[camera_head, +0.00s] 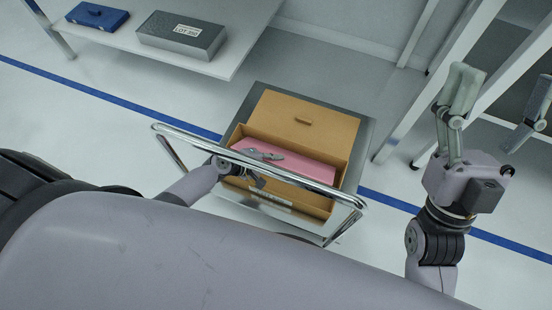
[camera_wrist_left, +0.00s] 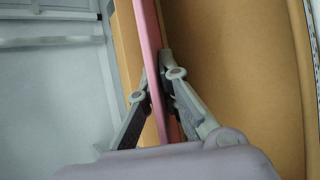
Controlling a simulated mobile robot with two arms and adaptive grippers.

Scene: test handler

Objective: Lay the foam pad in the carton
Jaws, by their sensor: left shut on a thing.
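The pink foam pad (camera_head: 312,171) shows within the opening of the brown carton (camera_head: 339,170), whose lid stands open at the back. My left gripper (camera_head: 268,154) is over the carton and shut on the pad. In the left wrist view, the pad (camera_wrist_left: 153,60) is seen edge-on between the two fingers (camera_wrist_left: 158,92), with brown carton board (camera_wrist_left: 235,70) beside it. I cannot tell whether the pad touches the carton's bottom. My right gripper (camera_head: 503,82) is raised at the right, its fingers wide apart and empty.
The carton rests on a grey trolley (camera_head: 362,145) with a chrome handle (camera_head: 240,158) crossing in front. A white table (camera_head: 120,38) at the back left bears a blue case (camera_head: 97,16) and a labelled grey box (camera_head: 180,36). Shelf frames (camera_head: 425,95) stand at the right.

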